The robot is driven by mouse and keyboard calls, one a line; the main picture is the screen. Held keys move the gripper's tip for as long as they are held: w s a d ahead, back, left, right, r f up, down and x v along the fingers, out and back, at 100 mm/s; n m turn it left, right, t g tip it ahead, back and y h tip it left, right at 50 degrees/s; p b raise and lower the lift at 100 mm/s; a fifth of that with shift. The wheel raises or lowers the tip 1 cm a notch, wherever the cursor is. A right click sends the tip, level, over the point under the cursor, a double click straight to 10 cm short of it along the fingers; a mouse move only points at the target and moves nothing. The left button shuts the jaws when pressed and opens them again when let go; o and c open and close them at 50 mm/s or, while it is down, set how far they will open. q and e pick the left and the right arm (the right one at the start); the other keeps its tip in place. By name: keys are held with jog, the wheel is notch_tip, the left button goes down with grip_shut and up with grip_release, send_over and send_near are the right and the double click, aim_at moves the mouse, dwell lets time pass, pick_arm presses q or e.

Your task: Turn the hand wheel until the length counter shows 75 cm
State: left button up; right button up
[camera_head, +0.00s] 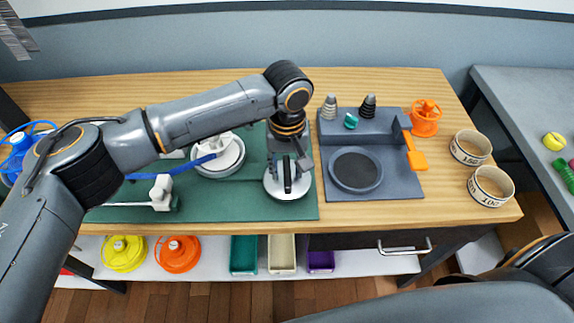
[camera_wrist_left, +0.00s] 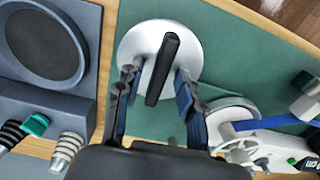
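The hand wheel (camera_head: 271,186) is a white disc with an upright black handle, on the green mat; it also shows in the left wrist view (camera_wrist_left: 138,42). My left gripper (camera_head: 288,172) points down over it. In the left wrist view its fingers (camera_wrist_left: 156,76) are apart, one on each side of the black handle (camera_wrist_left: 164,62), with gaps visible. A blue strap (camera_head: 184,168) runs left of the wheel, by a second white disc (camera_head: 226,165). A white device at the lower right of the wrist view has a small marked face (camera_wrist_left: 298,162); I cannot read its value. My right gripper is out of view.
Right of the mat stands a grey station with a round dark pad (camera_head: 356,169) and an orange lever (camera_head: 416,155). Spools and bins (camera_head: 282,254) sit on the lower shelf.

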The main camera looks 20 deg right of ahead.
pick_arm(q)
jog(key=shift+c, duration=0.4)
grip_shut()
jog(key=shift+r, duration=0.1)
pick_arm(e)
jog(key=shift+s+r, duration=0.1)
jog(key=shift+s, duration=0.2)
